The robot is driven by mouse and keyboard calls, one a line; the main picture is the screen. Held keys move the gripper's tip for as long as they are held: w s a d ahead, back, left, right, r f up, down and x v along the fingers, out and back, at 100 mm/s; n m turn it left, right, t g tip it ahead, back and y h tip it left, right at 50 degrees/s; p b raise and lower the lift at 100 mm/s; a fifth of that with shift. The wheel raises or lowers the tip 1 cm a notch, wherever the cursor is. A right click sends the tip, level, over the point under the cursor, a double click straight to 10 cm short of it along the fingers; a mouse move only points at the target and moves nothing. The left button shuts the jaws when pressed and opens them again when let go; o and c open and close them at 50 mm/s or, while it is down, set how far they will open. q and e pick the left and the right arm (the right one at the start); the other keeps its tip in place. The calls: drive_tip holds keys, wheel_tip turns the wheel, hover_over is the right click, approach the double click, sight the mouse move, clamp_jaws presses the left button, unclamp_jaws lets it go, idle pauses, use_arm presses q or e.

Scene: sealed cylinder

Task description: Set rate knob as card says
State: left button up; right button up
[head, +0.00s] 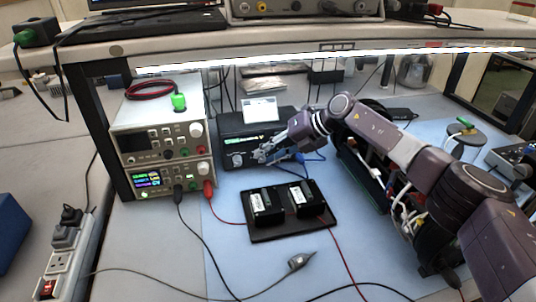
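A black device (229,128) stands at the back of the blue mat, with a lit green display and a knob (238,160) on the left of its front panel. A white card (260,109) stands on top of it; its writing is too small to read. My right gripper (261,155) reaches in from the right, its fingertips in front of the panel just right of the knob. I cannot tell whether it touches anything or how far it is open. The gripper hides part of the panel. My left gripper is not in view.
Two stacked bench supplies (160,150) stand left of the device, with black and red leads. A black tray (290,233) with two black blocks lies in front. A probe lead (298,261) crosses the mat. A shelf (300,38) overhangs the bench. A power strip (67,262) is at left.

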clamp_jaws()
drive_tip(key=shift+r+h+p, duration=0.3)
drive_tip(key=shift+p, duration=0.35)
drive_tip(key=shift+a+r+n+h+p, duration=0.3)
drive_tip(key=shift+h+p, duration=0.6)
drive_tip(key=shift+p, duration=0.35)
drive_tip(key=shift+a+h+p, duration=0.1)
drive_tip(key=shift+h+p, duration=0.2)
drive_tip(key=shift+h, duration=0.2)
drive_tip(key=shift+a+f+n+t+h, duration=0.2)
drive_tip(key=shift+n+t+h, duration=0.15)
drive_tip(key=shift+h, duration=0.45)
drive_tip(key=h, duration=0.1)
drive_tip(key=h+b, duration=0.1)
drive_tip(key=shift+a+f+n+t+h+b, duration=0.15)
drive_tip(key=shift+a+n+t+h+b, duration=0.1)
drive_tip(key=shift+h+b, duration=0.05)
drive_tip(key=h+b, duration=0.3)
drive_tip(key=shift+s+a+n+t+b, duration=0.15)
drive_tip(key=shift+a+n+t+b, duration=0.15)
drive_tip(key=shift+a, duration=0.05)
drive_tip(key=shift+h+b, duration=0.5)
drive_tip(key=shift+h, duration=0.2)
